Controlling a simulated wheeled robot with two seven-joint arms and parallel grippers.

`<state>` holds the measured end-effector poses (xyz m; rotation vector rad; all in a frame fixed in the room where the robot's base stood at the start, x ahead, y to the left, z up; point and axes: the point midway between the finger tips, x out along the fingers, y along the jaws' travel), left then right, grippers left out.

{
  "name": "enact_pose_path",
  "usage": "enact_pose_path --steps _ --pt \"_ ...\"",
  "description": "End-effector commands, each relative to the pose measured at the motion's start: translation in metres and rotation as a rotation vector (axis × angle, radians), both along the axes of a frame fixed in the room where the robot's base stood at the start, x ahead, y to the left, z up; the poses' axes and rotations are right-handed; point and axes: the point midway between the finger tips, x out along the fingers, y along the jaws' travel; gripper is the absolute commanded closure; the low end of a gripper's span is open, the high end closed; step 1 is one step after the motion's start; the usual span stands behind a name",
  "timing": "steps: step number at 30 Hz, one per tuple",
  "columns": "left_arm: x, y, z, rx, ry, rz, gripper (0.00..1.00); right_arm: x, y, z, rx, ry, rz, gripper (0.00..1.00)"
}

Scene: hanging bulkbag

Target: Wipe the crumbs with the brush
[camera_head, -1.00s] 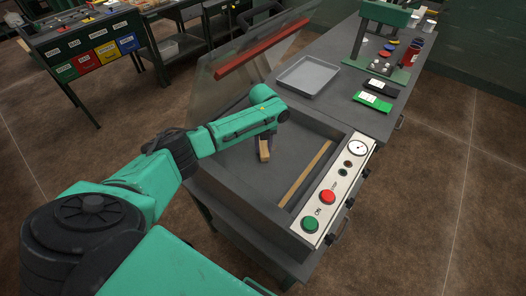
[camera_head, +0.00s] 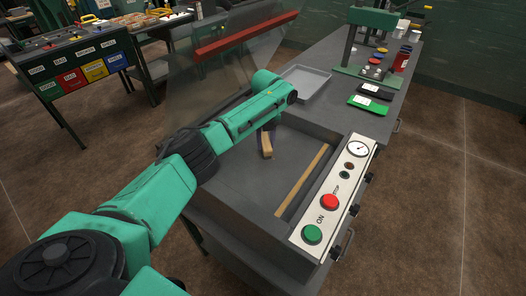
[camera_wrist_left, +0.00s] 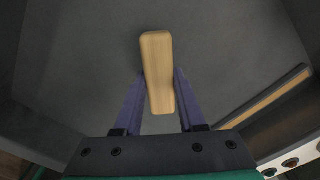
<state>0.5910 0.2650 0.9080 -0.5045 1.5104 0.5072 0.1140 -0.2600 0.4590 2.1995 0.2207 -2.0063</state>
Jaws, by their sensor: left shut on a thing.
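The brush (camera_head: 266,147) shows as a light wooden handle over the grey recessed bed of the machine; the wrist view shows it from above (camera_wrist_left: 158,55). Its bristles are hidden. My left gripper (camera_head: 266,128) points down over the bed with the brush handle between its purple fingers. In the left wrist view my left gripper (camera_wrist_left: 161,80) is shut on the handle. No crumbs can be made out on the bed (camera_head: 232,172). My right gripper is not in view.
A wooden strip (camera_head: 303,180) runs along the bed's right side, beside a panel with a green button (camera_head: 312,234), red button (camera_head: 329,202) and gauge (camera_head: 358,149). A transparent lid with a red bar (camera_head: 245,35) stands raised behind. A grey tray (camera_head: 306,81) lies on the far bench.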

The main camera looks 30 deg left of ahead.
Motion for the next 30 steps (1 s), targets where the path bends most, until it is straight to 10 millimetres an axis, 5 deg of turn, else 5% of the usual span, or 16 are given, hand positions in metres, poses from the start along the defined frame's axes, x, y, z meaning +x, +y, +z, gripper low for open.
enact_pose_path --steps 3,13,30 --pt "0.005 -0.001 -0.004 -0.001 -0.001 0.0 1.0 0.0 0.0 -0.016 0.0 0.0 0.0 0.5" --pt "0.006 -0.001 0.003 0.0 0.0 -0.001 1.0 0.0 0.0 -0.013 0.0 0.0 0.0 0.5" --pt "0.006 -0.002 0.064 -0.001 0.0 -0.001 1.0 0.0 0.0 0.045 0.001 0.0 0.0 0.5"
